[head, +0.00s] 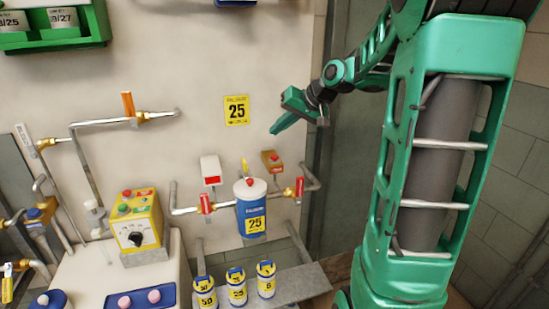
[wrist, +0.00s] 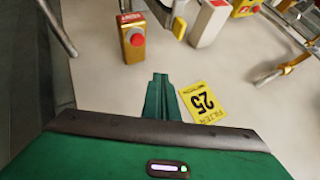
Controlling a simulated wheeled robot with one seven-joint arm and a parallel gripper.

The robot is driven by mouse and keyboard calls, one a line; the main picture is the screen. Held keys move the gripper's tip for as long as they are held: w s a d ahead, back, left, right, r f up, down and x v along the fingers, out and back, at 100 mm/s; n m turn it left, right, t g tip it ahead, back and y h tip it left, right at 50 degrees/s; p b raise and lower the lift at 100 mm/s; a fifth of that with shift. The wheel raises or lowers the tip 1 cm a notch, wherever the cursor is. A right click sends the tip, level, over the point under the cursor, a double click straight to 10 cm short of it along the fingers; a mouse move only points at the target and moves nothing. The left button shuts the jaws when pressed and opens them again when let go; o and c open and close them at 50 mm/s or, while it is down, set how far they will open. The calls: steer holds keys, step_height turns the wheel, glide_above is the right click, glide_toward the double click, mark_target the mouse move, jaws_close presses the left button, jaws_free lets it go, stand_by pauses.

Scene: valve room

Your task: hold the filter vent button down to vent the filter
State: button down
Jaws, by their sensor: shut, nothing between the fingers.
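The filter (head: 252,212) is a white and blue canister with a yellow 25 label, mounted upright on the wall piping. A small red button (head: 250,182) sits on its top. An orange-brown box (head: 272,161) with a red button is on the wall to its upper right; in the wrist view the box (wrist: 132,52) shows its round red button (wrist: 137,40) facing out. I cannot tell for certain which button is the vent button. My gripper (head: 274,131) is shut and empty, above and to the right of the filter, apart from both buttons. Its closed fingers also show in the wrist view (wrist: 160,78).
A white box (head: 210,169) with a red front is left of the orange-brown box. Red-handled valves (head: 206,204) flank the filter. Several small canisters stand on the shelf (head: 308,280) below. A yellow control box (head: 137,225) stands left.

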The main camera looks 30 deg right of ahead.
steer(key=shift+f, duration=2.9)
steer(key=shift+f, duration=0.2)
steer(key=shift+f, duration=0.2)
steer(key=shift+f, duration=0.55)
stand_by(1.3)
steer(key=shift+r, duration=0.15)
stand_by(1.1)
steer(key=shift+r, duration=0.85)
steer(key=shift+r, duration=2.5)
